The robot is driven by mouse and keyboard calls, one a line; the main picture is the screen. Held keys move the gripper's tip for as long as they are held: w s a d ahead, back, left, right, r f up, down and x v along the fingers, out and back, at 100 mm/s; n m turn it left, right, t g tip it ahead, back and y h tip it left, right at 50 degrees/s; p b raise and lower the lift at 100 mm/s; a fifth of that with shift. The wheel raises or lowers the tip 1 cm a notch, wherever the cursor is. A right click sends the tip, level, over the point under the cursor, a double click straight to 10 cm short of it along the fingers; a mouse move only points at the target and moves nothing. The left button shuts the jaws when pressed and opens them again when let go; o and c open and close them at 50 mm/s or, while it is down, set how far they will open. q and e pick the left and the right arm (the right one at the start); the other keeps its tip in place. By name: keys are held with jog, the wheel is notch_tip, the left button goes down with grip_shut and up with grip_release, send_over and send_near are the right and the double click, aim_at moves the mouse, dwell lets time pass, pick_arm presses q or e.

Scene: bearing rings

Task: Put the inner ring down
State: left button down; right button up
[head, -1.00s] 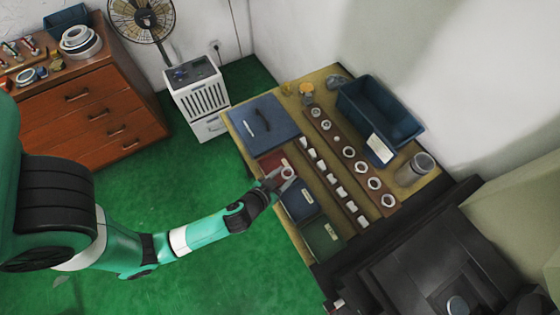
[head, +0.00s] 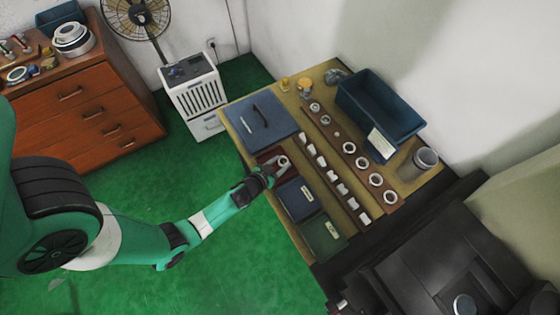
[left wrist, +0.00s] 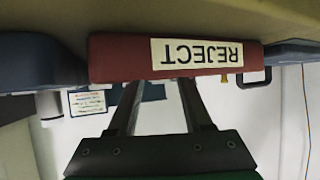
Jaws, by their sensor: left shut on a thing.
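My left gripper (head: 276,167) is shut on a small pale metal ring, the inner ring (head: 284,161), at the dark red tray (head: 265,158) near the table's front edge. The ring shows over the tray's inside; I cannot tell whether it touches the floor of the tray. In the left wrist view the red tray (left wrist: 120,60) shows its front wall with an upside-down REJECT label (left wrist: 196,52). The gripper's fingers run up to this wall, and their tips and the ring are hidden there. My right gripper is not in view.
A blue tray (head: 290,208) and a green tray (head: 316,248) stand beside the red one. A blue mat (head: 240,115) lies on its other side. Brown racks with several rings (head: 349,148) and white pieces (head: 320,161) stand behind. A blue bin (head: 360,95) is at the back.

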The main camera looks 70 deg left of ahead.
pick_arm(q)
jog(key=shift+f, duration=0.1)
jog(key=c, duration=0.6)
grip_release()
jog(key=shift+s+d+r, duration=0.15)
jog(key=shift+r, duration=0.2)
jog(key=p+v, duration=0.1)
jog(key=v, duration=1)
jog(key=shift+s+d, duration=0.1)
jog(key=shift+s, duration=0.2)
